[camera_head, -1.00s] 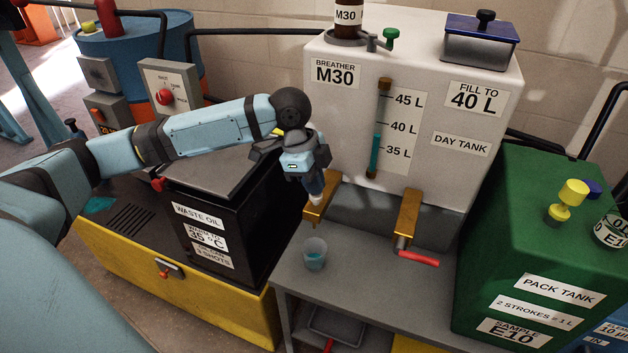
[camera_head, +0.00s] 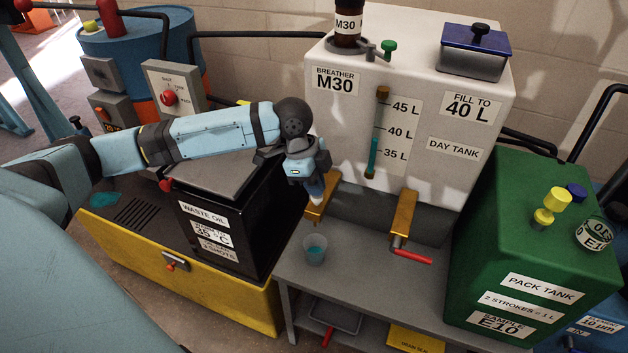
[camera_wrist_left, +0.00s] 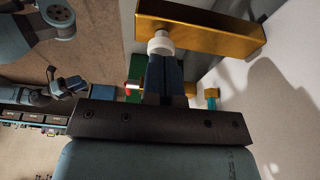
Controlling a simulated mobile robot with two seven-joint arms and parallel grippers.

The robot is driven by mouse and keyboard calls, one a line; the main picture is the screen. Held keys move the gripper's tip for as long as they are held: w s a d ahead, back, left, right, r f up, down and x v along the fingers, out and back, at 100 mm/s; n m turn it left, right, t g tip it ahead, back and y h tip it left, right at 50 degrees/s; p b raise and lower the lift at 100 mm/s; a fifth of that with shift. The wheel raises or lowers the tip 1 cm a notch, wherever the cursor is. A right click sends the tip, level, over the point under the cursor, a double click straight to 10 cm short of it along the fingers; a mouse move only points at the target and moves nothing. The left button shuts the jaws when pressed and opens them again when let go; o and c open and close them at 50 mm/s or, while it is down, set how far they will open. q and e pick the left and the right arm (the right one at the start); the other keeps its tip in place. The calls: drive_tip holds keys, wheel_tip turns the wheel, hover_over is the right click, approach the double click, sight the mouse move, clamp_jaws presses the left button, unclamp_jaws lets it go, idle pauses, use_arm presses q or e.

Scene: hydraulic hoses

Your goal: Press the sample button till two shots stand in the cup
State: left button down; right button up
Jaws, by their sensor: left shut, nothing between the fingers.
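The clear sample cup (camera_head: 315,254) stands on the grey bench with teal fluid in it; I cannot count the shots. Above it, a brass block (camera_head: 322,208) sticks out from the white day tank. My left gripper (camera_head: 315,190) is shut and empty, with its tips at this block. In the left wrist view, the shut fingers (camera_wrist_left: 162,68) end at a round white button (camera_wrist_left: 160,42) on the brass block (camera_wrist_left: 205,27). They look touching or nearly so. A blue-grey arm end (camera_wrist_left: 68,86), apparently my right one, is small in the left wrist view; its jaws are unclear.
A second brass block with a red-handled tap (camera_head: 410,255) is to the right of the cup. The black waste oil box (camera_head: 215,235) stands left of the bench. The green pack tank (camera_head: 530,245) stands right. The bench front (camera_head: 345,275) is clear around the cup.

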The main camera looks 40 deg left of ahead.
use_arm(q)
drive_tip(key=p+v, duration=0.3)
drive_tip(key=v, duration=0.9)
drive_tip(key=shift+d+r+p, duration=0.2)
drive_tip(key=shift+d+p, duration=0.05)
drive_tip(key=shift+p, duration=0.05)
drive_tip(key=shift+w, duration=0.1)
idle(0.3)
